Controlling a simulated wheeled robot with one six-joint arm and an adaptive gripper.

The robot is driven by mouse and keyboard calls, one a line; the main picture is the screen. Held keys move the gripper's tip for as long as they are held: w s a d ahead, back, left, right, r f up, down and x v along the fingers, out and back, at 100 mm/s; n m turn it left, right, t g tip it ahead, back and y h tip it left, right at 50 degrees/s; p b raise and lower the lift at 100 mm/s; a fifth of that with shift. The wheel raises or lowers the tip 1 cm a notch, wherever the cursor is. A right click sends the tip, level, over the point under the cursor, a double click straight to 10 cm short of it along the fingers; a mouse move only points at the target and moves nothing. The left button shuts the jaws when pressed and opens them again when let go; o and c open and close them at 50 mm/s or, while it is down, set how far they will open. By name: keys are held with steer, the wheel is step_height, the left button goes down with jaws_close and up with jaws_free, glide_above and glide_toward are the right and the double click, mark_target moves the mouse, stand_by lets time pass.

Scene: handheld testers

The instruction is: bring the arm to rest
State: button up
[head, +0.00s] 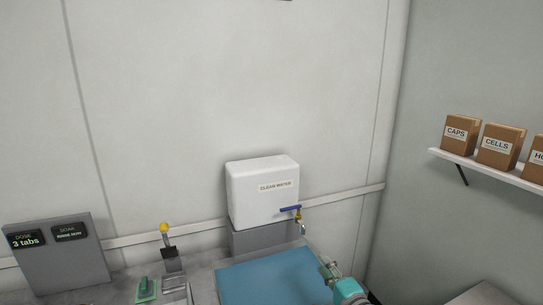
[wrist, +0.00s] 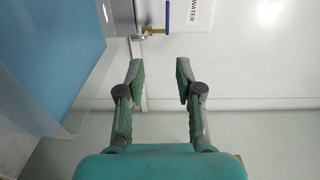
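My gripper (wrist: 159,74) is open in the wrist view. Its two green fingers stand apart with nothing between them, only wall behind. In the head view my gripper (head: 326,268) shows at the bottom, by the right edge of the blue mat (head: 268,278) and below the tap (head: 298,220). Most of my arm is out of the picture. In the wrist view the tap (wrist: 155,31) with its blue handle lies beyond the fingertips, apart from them.
A white clean water tank (head: 262,194) stands behind the mat. A yellow-knobbed lever (head: 165,235), a green-topped item (head: 146,288) and a grey panel with displays (head: 60,255) are at left. A shelf (head: 480,168) with labelled boxes hangs at right.

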steer(key=s+d+f+n+h, duration=0.1)
steer(key=s+f+h, duration=0.1)
steer(key=s+f, duration=0.55)
steer(key=s+d+f+n+g+h, duration=0.15)
steer(key=s+f, duration=0.25)
steer(key=s, duration=0.6)
steer(key=s+d+f+n+t+h, duration=0.1)
steer(key=s+f+n, duration=0.1)
steer(key=s+f, duration=0.55)
steer(key=s+r+n, duration=0.3)
steer(key=s, duration=0.7)
steer(key=s+r+n+g+h, duration=0.1)
steer(key=s+r+n, duration=0.1)
steer(key=s, duration=0.8)
steer(key=s+r+n, duration=0.3)
steer(key=s+n, duration=0.1)
steer(key=s, duration=0.7)
steer(key=shift+d+r, duration=0.15)
steer(key=shift+r, duration=0.15)
steer(key=shift+g, duration=0.25)
